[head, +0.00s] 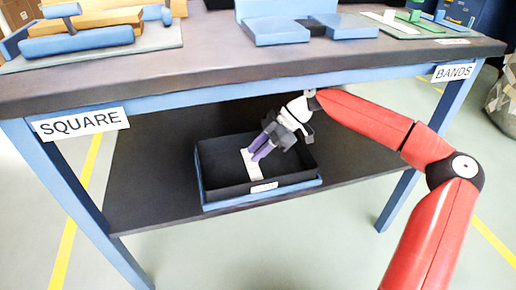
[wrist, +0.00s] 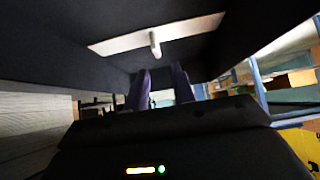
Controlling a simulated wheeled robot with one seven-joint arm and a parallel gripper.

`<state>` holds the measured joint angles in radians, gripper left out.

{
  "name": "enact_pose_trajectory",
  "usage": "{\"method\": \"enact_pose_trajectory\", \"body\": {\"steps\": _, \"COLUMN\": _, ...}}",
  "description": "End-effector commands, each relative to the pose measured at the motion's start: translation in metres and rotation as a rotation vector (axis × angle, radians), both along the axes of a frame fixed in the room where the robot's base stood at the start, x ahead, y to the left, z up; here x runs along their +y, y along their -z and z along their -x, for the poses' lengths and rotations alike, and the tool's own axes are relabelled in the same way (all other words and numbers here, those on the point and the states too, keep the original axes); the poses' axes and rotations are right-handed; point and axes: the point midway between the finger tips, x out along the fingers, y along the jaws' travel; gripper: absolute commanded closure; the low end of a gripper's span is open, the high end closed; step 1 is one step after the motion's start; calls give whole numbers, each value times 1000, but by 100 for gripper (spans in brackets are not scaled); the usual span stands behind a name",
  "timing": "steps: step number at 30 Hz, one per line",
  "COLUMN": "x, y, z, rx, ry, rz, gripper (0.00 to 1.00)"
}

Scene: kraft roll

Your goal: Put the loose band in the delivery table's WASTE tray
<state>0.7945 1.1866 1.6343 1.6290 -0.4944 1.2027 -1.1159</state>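A flat white strip with a small pale upright peg lies on the floor of a dark tray with a blue outer edge (head: 205,165), on the shelf under the table. The strip (head: 252,165) also shows in the wrist view (wrist: 195,31), with its peg (wrist: 155,42) near the middle. I cannot be sure that it is the loose band. My gripper (head: 256,155) reaches down into the tray, its purple fingers close to the strip. In the wrist view its fingertips (wrist: 162,70) are apart with nothing seen between them, and the peg is just beyond them. The tray's front label is unreadable.
The tabletop (head: 215,65) overhangs the shelf (head: 150,195), close above my arm. The table carries SQUARE (head: 83,124) and BANDS (head: 454,72) signs. A blue stand (head: 285,28) and other fixtures stand on top. Bare shelf lies on both sides of the tray.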

Motion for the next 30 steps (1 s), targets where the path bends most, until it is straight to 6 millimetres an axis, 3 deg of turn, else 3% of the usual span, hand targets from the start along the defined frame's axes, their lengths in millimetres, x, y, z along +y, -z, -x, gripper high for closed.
{"method": "enact_pose_trajectory", "body": {"steps": 9, "x": 0, "y": -1, "z": 0, "rx": 0, "ry": 0, "rz": 0, "gripper": 72}}
{"method": "enact_pose_trajectory", "body": {"steps": 14, "x": -2, "y": -16, "z": -2, "rx": -1, "ry": 3, "rz": 0, "gripper": 72}}
{"method": "enact_pose_trajectory", "body": {"steps": 20, "x": -34, "y": -51, "z": -11, "rx": -1, "ry": 5, "rz": 2, "gripper": 72}}
{"method": "enact_pose_trajectory", "body": {"steps": 30, "x": -112, "y": -49, "z": -33, "rx": 2, "ry": 4, "rz": 1, "gripper": 72}}
